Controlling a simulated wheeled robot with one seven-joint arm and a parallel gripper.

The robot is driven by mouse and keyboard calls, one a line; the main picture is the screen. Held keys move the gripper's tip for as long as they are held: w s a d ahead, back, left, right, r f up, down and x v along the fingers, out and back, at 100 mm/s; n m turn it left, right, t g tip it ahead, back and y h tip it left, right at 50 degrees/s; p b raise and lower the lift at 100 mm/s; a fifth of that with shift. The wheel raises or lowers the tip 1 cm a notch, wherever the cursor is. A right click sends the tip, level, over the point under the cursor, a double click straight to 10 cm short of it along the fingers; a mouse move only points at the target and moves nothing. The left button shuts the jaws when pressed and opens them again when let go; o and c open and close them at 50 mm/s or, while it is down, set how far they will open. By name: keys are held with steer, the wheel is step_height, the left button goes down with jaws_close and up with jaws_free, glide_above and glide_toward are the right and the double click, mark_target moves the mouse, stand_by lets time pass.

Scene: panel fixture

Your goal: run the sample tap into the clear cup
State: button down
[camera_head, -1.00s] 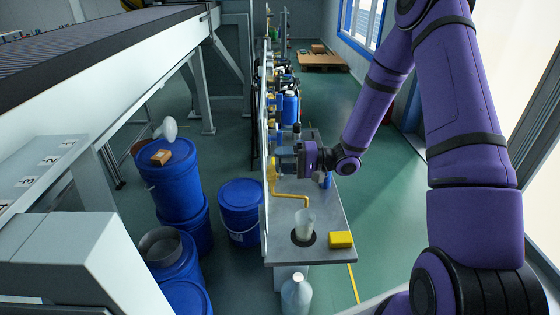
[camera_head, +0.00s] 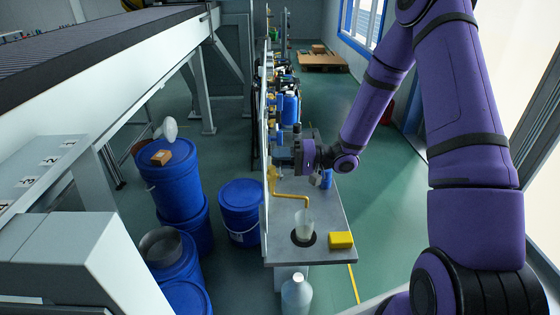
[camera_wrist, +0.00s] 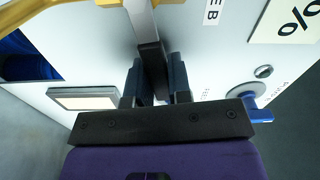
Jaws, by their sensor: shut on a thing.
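The clear cup (camera_head: 304,227) stands upright on a dark round spot on the grey bench. The yellow tap pipe (camera_head: 291,197) leaves the panel and bends down over the cup; part of it shows in the wrist view (camera_wrist: 60,12). Whether liquid runs, and how full the cup is, I cannot tell. My gripper (camera_head: 288,160) is at the panel, above and behind the cup. In the wrist view my gripper (camera_wrist: 157,88) is shut on the dark grip of a grey metal lever (camera_wrist: 151,58). The fingers partly hide the grip's end.
A yellow block (camera_head: 340,240) lies right of the cup on the bench (camera_head: 333,212). A translucent jug (camera_head: 296,294) stands below the bench's front edge. Blue drums stand at the left. The wrist view shows a blue knob (camera_wrist: 258,108) right of my fingers.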

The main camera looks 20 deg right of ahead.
steer(key=n, duration=0.1)
steer(key=r+n, duration=0.1)
steer(key=n, duration=0.1)
steer(key=shift+s+r, duration=0.25)
steer(key=shift+r, duration=0.05)
steer(key=c, duration=1)
jaws_free()
steer(key=shift+c, duration=0.2)
steer(key=v, duration=1)
steer(key=shift+d, duration=0.35)
steer(key=shift+s, duration=0.1)
